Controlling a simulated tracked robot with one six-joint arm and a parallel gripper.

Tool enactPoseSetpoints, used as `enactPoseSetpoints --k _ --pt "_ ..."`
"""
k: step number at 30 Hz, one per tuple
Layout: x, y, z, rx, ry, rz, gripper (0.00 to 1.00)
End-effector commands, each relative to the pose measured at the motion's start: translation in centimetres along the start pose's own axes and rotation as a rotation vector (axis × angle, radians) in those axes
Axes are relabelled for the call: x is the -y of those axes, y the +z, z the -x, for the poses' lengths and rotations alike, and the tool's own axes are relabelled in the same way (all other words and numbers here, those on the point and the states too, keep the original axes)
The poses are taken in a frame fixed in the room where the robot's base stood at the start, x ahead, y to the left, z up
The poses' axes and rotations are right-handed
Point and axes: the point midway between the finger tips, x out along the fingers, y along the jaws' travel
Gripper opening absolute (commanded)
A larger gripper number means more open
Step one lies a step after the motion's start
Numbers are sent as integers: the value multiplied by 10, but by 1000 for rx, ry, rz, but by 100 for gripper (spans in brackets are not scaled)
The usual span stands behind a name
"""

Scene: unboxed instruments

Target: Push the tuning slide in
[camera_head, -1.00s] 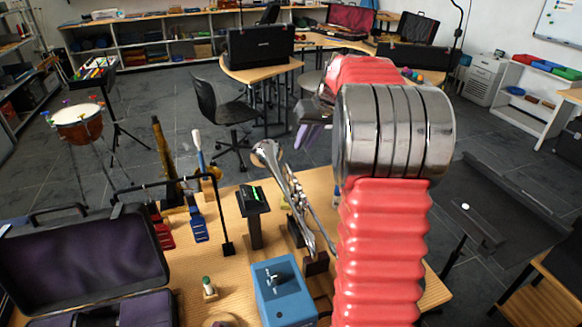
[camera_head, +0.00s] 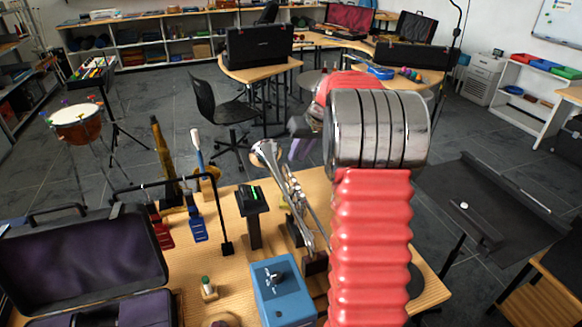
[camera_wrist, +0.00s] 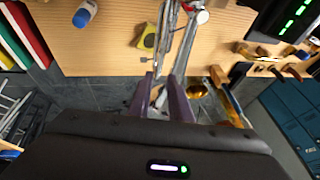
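The silver trumpet (camera_head: 287,192) stands tilted on the near table, its bell up and toward the back. Its tubes (camera_wrist: 172,32) also show at the top middle of the wrist view, running down toward my gripper (camera_wrist: 160,84). My two purple fingers are apart, on either side of the line of the tubes and beyond the table edge. A shiny piece shows between them, but I cannot tell whether it is the tuning slide or whether a finger touches it. In the head view my gripper (camera_head: 302,140) is partly hidden behind my red arm.
A black device with green lights (camera_head: 252,203) and a blue box (camera_head: 281,292) stand close to the trumpet. An open case (camera_head: 80,255) is at the left. A yellow tape measure (camera_wrist: 148,38) lies beside the tubes. Grey floor lies beyond the table edge.

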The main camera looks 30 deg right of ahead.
Motion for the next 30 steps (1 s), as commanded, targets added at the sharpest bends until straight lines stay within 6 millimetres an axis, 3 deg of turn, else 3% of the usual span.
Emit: enactPoseSetpoints --k 13,26,30 --pt "0 1 -66 2 0 -1 18" --pt "-1 0 -75 -1 1 -1 18" --pt "-1 0 -75 0 1 -1 9"
